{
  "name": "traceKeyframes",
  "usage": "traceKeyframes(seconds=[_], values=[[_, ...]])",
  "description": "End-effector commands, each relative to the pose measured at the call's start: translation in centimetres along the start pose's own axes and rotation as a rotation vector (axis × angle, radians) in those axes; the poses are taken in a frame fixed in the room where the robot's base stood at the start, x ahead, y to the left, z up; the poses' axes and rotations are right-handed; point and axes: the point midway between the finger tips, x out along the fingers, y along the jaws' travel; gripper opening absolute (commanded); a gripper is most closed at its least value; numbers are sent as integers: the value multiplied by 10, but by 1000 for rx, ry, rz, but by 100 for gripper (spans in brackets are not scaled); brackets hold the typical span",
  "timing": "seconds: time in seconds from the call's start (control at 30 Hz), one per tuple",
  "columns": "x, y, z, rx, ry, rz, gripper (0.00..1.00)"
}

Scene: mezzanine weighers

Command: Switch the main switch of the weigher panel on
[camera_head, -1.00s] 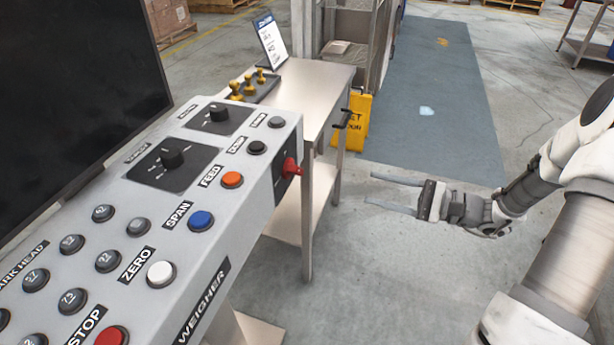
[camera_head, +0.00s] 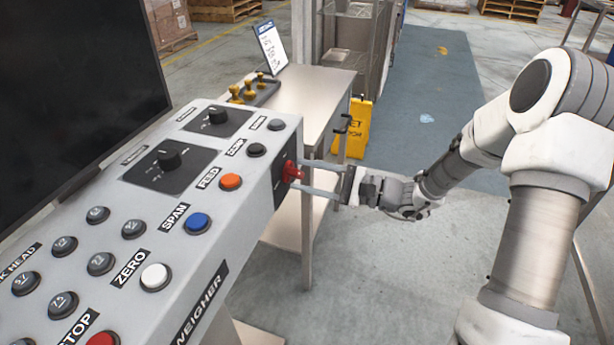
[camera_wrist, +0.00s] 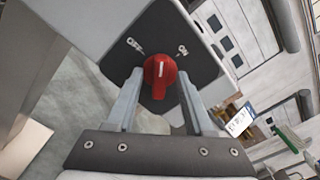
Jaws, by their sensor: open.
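The weigher panel (camera_head: 235,225) is a grey console with a black plate on its right end face. The main switch there is a red rotary knob (camera_head: 292,171), which also shows in the wrist view (camera_wrist: 160,72). Its white mark points about straight up in the wrist view, between the OFF label (camera_wrist: 135,45) at upper left and the ON label (camera_wrist: 183,50) at upper right. My gripper (camera_head: 303,175) is open, one finger on each side of the knob. The wrist view shows the fingers (camera_wrist: 159,88) flanking it, with small gaps; contact is not clear.
The panel top carries several push buttons and two black selector knobs (camera_head: 168,160). A dark screen (camera_head: 80,90) stands at the left. Behind is a steel table (camera_head: 315,85) with yellow-handled items (camera_head: 248,92).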

Motion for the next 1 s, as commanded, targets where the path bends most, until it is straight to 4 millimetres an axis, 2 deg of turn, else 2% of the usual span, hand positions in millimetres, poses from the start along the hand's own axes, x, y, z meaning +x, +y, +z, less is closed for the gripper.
traceKeyframes(seconds=[0.2, 0.27, 0.5, 1.0], values=[[0, 0, 0, 0, 0, 0, 52], [0, 0, 0, 0, 0, 0, 44], [0, 0, 0, 0, 0, 0, 0], [0, -2, 2, 47, 0, 0, 0]])
